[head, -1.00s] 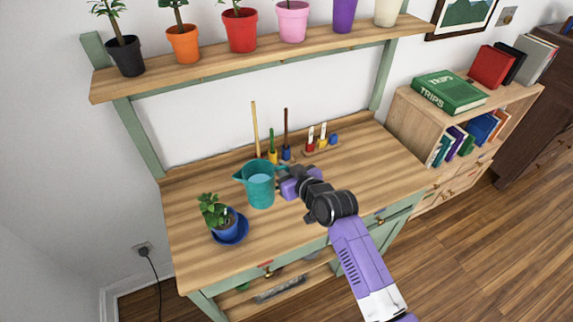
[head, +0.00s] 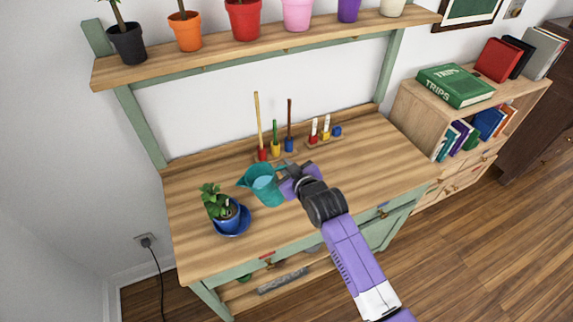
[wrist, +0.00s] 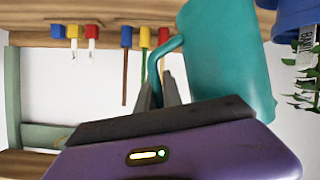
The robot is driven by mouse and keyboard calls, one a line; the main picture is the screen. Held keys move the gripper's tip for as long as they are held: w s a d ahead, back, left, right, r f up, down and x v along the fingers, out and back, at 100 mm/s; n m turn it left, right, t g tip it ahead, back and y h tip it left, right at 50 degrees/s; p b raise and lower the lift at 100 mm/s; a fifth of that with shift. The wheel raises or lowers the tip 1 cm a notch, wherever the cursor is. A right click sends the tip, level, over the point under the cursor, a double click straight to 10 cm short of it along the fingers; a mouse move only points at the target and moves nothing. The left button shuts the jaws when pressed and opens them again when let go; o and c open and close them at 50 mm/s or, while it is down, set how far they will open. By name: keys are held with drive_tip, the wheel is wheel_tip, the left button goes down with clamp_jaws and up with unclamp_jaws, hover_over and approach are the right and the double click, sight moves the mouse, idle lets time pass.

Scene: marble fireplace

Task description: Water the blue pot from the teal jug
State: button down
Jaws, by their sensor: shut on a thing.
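The teal jug (head: 266,190) holds light blue water and is tilted to the left in the head view, its spout toward the blue pot. My gripper (head: 291,182) is at the jug's right side, shut on its handle. In the wrist view the jug (wrist: 225,60) fills the upper right, with my gripper's fingers (wrist: 162,90) at its handle. The blue pot (head: 230,217) with a leafy plant (head: 213,200) stands upright on a blue saucer (head: 236,231), left of and nearer than the jug. I see no water stream between them.
Several coloured tools in small holders (head: 276,148) stand along the bench's back edge. The wooden bench top (head: 360,170) is clear on the right. A shelf (head: 220,58) with several potted plants runs above. A bookcase (head: 425,110) stands at right.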

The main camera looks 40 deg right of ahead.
drive_tip(key=shift+w+a+n+h+b, duration=0.25)
drive_tip(key=shift+a+n+h+b, duration=0.25)
drive_tip(key=shift+n, duration=0.3)
drive_tip(key=a+b, duration=0.1)
drive_tip(key=a+f+n+h+b, duration=0.1)
drive_tip(key=b, duration=0.1)
drive_tip(key=shift+w+f+g, duration=0.1)
drive_tip(key=shift+w+g, duration=0.2)
drive_tip(key=shift+w, duration=0.1)
drive_tip(key=shift+w+a+r+n+h, duration=0.15)
drive_tip(key=shift+r+n+h, duration=0.15)
drive_tip(key=shift+r, duration=0.15)
drive_tip(key=shift+a+r+n+p, duration=0.4)
drive_tip(key=shift+r+p, duration=0.1)
drive_tip(key=shift+r, duration=0.1)
idle(2.9)
drive_tip(key=shift+d, duration=0.1)
